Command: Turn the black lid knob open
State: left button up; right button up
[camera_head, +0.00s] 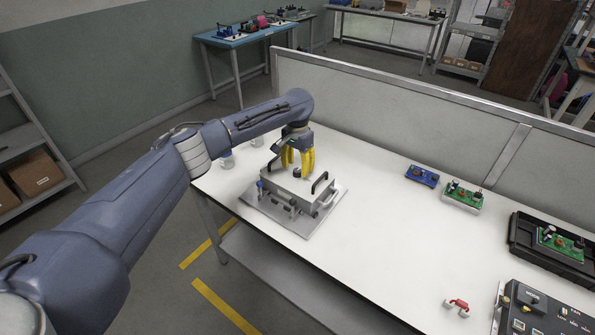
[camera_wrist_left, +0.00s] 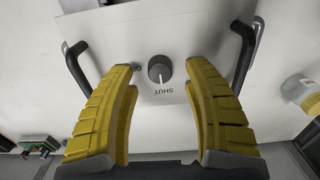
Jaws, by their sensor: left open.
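The black lid knob (camera_wrist_left: 160,69) sits on the metal lid (camera_wrist_left: 188,40) of a grey box (camera_head: 300,190). In the left wrist view a white line on the knob shows, with the word SHUT printed beside it. The knob also shows small in the head view (camera_head: 297,172). My left gripper (camera_head: 298,165) is above the lid, its yellow fingers pointing down. In the left wrist view its fingers (camera_wrist_left: 160,72) are apart, one on each side of the knob, with a gap to it. My right gripper is not in view.
Black handles stand on the lid's two sides, left (camera_wrist_left: 76,66) and right (camera_wrist_left: 242,55) in the wrist view. The box rests on a grey plate (camera_head: 317,222) on the white table (camera_head: 370,240). Circuit boards (camera_head: 463,196) and a control panel (camera_head: 545,310) lie to the right; mid-table is clear.

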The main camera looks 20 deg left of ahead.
pick_arm(q)
jog(key=shift+f, duration=1.1)
grip_shut()
